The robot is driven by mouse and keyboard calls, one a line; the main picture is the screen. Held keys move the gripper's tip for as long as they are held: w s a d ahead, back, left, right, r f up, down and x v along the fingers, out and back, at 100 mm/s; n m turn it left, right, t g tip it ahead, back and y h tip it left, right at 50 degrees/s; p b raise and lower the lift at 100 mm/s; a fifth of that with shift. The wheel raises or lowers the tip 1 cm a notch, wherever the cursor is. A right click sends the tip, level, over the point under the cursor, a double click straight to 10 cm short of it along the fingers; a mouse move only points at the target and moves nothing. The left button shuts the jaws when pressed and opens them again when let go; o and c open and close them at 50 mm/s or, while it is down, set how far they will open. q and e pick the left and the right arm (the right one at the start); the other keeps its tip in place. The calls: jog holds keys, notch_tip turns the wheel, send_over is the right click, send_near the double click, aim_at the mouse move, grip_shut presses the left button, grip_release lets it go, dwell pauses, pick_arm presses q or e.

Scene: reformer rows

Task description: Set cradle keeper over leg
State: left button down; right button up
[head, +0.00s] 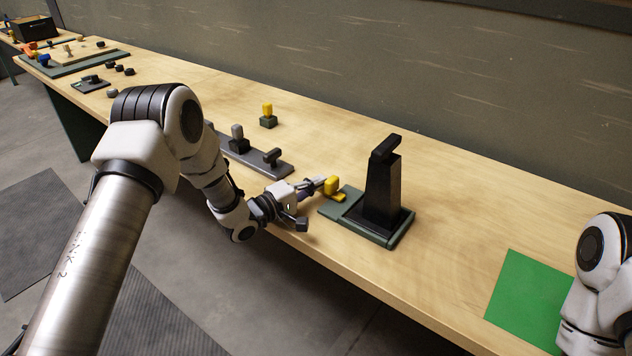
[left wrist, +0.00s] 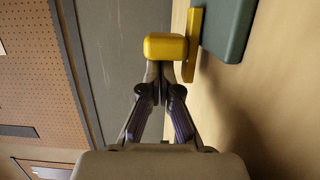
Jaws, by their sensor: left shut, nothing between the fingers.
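The tips also show in the left wrist view (left wrist: 160,80). A black tapered post (head: 382,190) with a top arm, perhaps the leg, stands upright on the green base. My right gripper is out of view.
A dark rail (head: 270,170) with grey and black knobs lies left of the base, partly behind my left arm. A green mat (head: 525,300) lies at right. Table behind the post is clear.

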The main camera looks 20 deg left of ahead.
aim_at(331, 202)
pick_arm(q)
jog(key=shift+f, duration=0.1)
jog(key=d, duration=0.1)
jog(key=s+d, duration=0.1)
jog(key=d, duration=0.2)
jog(key=shift+s+d, duration=0.15)
jog(key=shift+s, duration=0.1)
